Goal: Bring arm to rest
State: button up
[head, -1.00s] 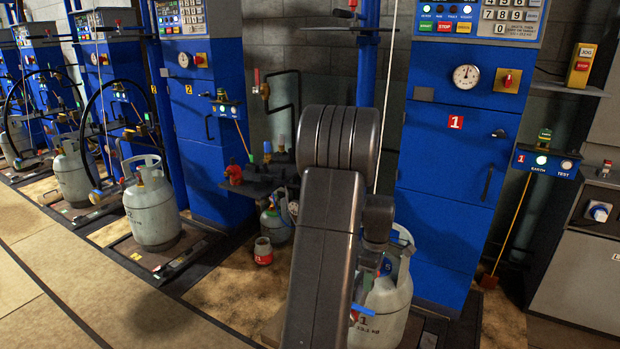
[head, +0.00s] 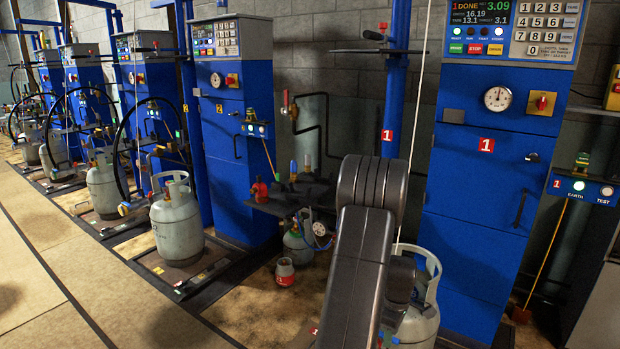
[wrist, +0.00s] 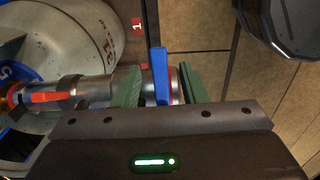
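My gripper (wrist: 158,88) shows in the wrist view with two green fingers held apart. A silver metal coupling (wrist: 97,90) with a blue lever (wrist: 160,76) lies along the line of the fingers. The lever stands between them with a gap on each side. The coupling reaches left to the valve area of a grey gas cylinder (wrist: 95,30). In the head view my dark arm is folded in front of station 1, and it hides my gripper and part of the grey gas cylinder (head: 420,324) there.
The blue station 1 cabinet (head: 470,200) stands right behind my arm. A shelf (head: 290,205) with small items juts out left of it. A small green-grey cylinder (head: 297,245) and a red-and-white can (head: 285,272) stand below. More scales with cylinders line up leftward. The floor at front left is clear.

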notch_tip(320, 180, up, 14)
jog(key=p, duration=0.3)
notch_tip(320, 180, down, 14)
jog(key=b, duration=0.3)
jog(key=shift+f, duration=0.2)
jog(key=shift+s+a+r+m, duration=0.1)
jog(key=shift+s+a+m, duration=0.15)
jog(key=shift+m, duration=0.3)
jog(key=shift+s+a+r+m, duration=0.1)
jog(key=shift+s+m, duration=0.1)
jog(key=shift+m, duration=0.35)
